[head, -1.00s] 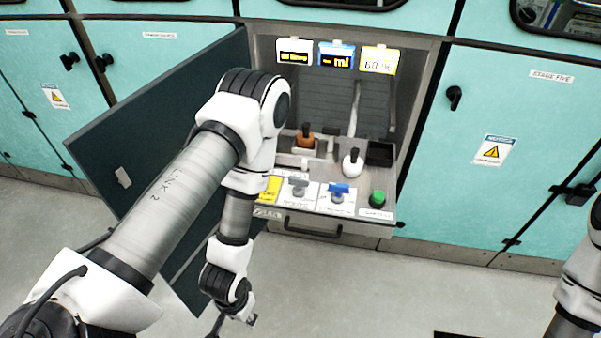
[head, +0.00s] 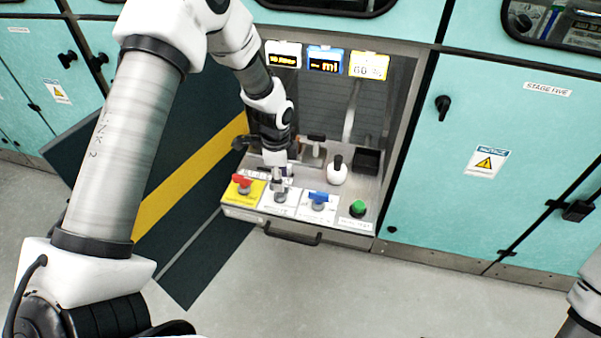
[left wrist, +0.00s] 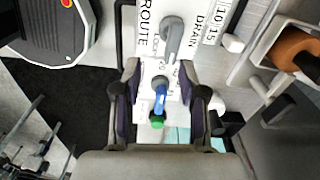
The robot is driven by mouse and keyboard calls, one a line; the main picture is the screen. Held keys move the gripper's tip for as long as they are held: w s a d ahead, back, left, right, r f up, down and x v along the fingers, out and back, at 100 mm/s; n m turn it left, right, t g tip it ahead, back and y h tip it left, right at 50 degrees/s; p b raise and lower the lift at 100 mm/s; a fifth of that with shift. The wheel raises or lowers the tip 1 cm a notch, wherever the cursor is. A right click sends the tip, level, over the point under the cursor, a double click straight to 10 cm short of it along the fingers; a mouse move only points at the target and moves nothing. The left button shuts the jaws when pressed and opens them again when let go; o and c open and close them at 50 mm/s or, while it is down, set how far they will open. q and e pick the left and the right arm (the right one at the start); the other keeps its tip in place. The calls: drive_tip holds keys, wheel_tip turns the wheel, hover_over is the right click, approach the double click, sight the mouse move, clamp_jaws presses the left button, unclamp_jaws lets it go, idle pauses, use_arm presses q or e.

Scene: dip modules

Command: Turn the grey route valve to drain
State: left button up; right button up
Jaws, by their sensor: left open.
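The grey route valve (head: 280,195) stands on a white label plate, between a red valve (head: 242,184) on yellow and a blue valve (head: 319,198). My left gripper (head: 277,181) points down just above the grey valve and partly hides it. In the left wrist view the grey handle (left wrist: 172,38) lies beyond the open fingertips (left wrist: 160,72), with "ROUTE" on its left and "DRAIN" on its right. The handle runs roughly up the picture, slightly tilted. The fingers are apart and empty; contact with the handle cannot be told. My right gripper is out of view.
The blue handle (left wrist: 160,97) and green knob (left wrist: 157,122) lie close by in the left wrist view. A white bottle-like item (head: 337,172) and a black bin (head: 367,160) stand behind the valves. A dark open door (head: 205,115) is at left. Floor in front is clear.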

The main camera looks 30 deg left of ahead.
use_arm(q)
drive_tip(key=w+r, duration=0.1)
drive_tip(key=a+r+m, duration=0.1)
drive_tip(key=shift+w+r, duration=0.35)
drive_tip(key=shift+s+a+f, duration=0.1)
drive_tip(key=shift+s+a, duration=0.1)
wheel_tip(320, 180, down, 7)
drive_tip(key=shift+f+p, duration=0.2)
drive_tip(key=shift+p, duration=0.15)
drive_tip(key=shift+s+a, duration=0.1)
drive_tip(key=shift+s, duration=0.05)
clamp_jaws()
